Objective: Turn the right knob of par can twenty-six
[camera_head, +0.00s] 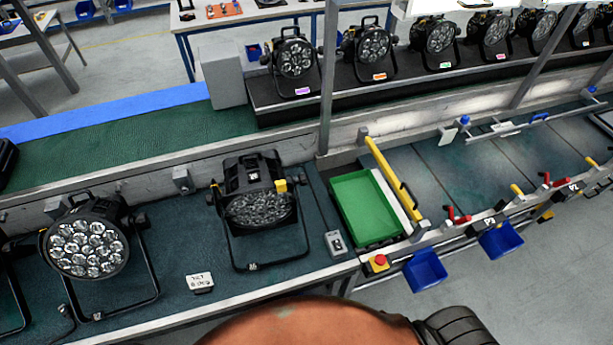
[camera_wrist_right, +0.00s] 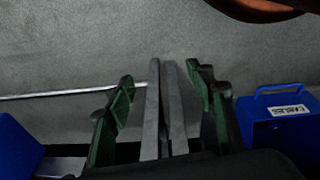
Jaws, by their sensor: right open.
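A black par can (camera_head: 258,206) stands on the dark bench mat in the head view, its multi-lens face toward me, with its bracket on the mat. A small yellow piece (camera_head: 281,185) is at its upper right; a right knob is too small to make out clearly. Another par can (camera_head: 85,250) stands to its left, tilted, with a wire-like stand. No number twenty-six is readable on either. My right gripper (camera_wrist_right: 162,85) shows in the right wrist view, open and empty over grey floor, away from any par can. My left gripper is not in view.
A white card (camera_head: 200,282) lies on the mat between the par cans. A green tray (camera_head: 365,208) and a red button (camera_head: 379,261) are to the right. More par cans (camera_head: 295,58) line a shelf behind. A blue bin (camera_wrist_right: 275,124) is beside my right gripper.

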